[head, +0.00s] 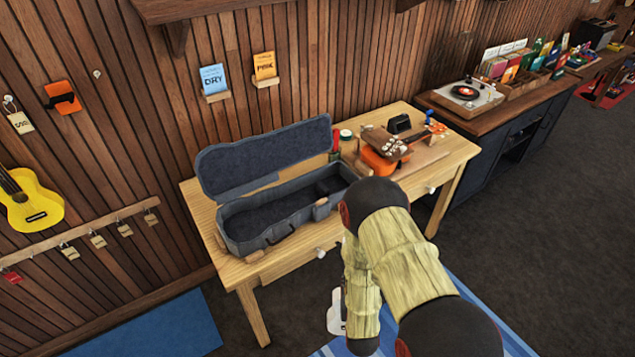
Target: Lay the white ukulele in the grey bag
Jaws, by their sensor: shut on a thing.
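The grey bag (226,228) lies open and empty on the wooden table, its lid raised against the wall side and its long shaped hollow facing up. A small part of a white thing (335,316) shows low in the picture, just left of my arm's lower links and in front of the table. It may be the white ukulele, but my arm hides most of it and I cannot tell its full shape. My arm bends down in front of the table, and my gripper itself is not in view.
An orange ukulele (375,163) lies on the table right of the bag, beside small jars and a black item. A yellow ukulele (30,208) hangs on the left wall. A record player (467,95) stands on the dark counter (520,118). Blue mats lie on the floor.

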